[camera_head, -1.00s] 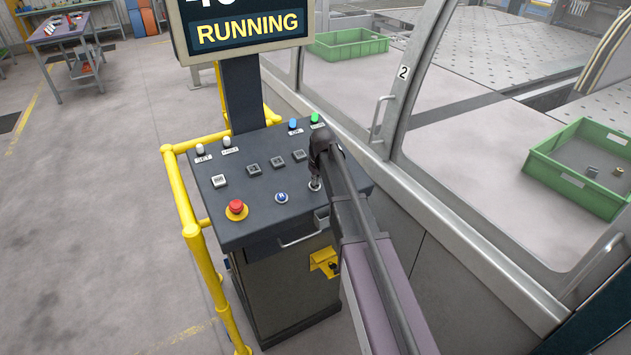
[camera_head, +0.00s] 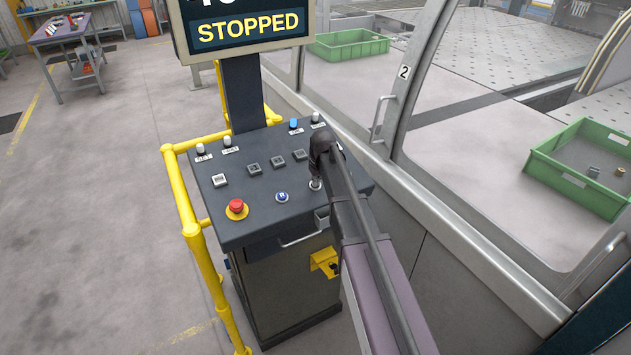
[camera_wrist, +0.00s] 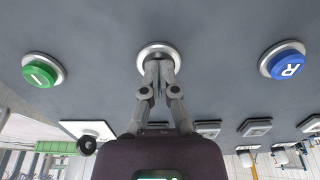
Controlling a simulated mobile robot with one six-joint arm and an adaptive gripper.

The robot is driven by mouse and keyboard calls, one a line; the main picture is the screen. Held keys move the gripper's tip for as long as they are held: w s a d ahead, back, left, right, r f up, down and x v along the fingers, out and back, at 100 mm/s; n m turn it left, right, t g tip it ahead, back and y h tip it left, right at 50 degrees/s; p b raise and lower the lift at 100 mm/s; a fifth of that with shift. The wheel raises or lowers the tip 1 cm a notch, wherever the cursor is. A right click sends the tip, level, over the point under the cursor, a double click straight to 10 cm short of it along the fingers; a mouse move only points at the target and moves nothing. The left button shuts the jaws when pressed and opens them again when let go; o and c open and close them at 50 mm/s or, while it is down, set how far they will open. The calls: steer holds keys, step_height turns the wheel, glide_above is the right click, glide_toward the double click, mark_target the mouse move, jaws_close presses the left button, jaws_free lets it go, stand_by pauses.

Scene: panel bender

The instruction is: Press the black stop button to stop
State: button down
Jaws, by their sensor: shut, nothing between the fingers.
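The stop button shows in the wrist view as a silver ring (camera_wrist: 155,46) between a green I button (camera_wrist: 41,71) and a blue R button (camera_wrist: 284,61). My gripper (camera_wrist: 158,64) is shut and empty, its fingertips over the button's centre and apparently touching it. The black cap is hidden behind the fingertips. In the head view my gripper (camera_head: 317,172) points down at the right side of the console (camera_head: 250,225); the arm hides the green button. The display (camera_head: 248,27) above the console reads STOPPED.
A red emergency button (camera_head: 236,206) sits at the console's front left, with the blue R button (camera_head: 282,197) to its right. Yellow rails (camera_head: 183,200) run along the left. A glazed machine guard (camera_head: 400,110) stands on the right, with green crates behind it.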

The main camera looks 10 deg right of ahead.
steer(key=a+p+v, duration=0.1)
steer(key=p+v, duration=1.2)
steer(key=shift+d+r, duration=0.35)
steer(key=shift+d, duration=0.15)
steer(key=shift+s, duration=0.1)
stand_by(0.6)
steer(key=s+f+m+b, duration=0.1)
steer(key=s+f+b, duration=0.4)
steer(key=s, duration=0.4)
steer(key=s+f+m+g+b, duration=0.1)
steer(key=s+f+b, duration=0.5)
steer(key=s+f, duration=0.1)
steer(key=s+a+f+m+g+b, duration=0.1)
steer(key=s+f+b, duration=0.5)
steer(key=s, duration=0.4)
steer(key=shift+s+m+h, duration=0.3)
steer(key=shift+h, duration=0.1)
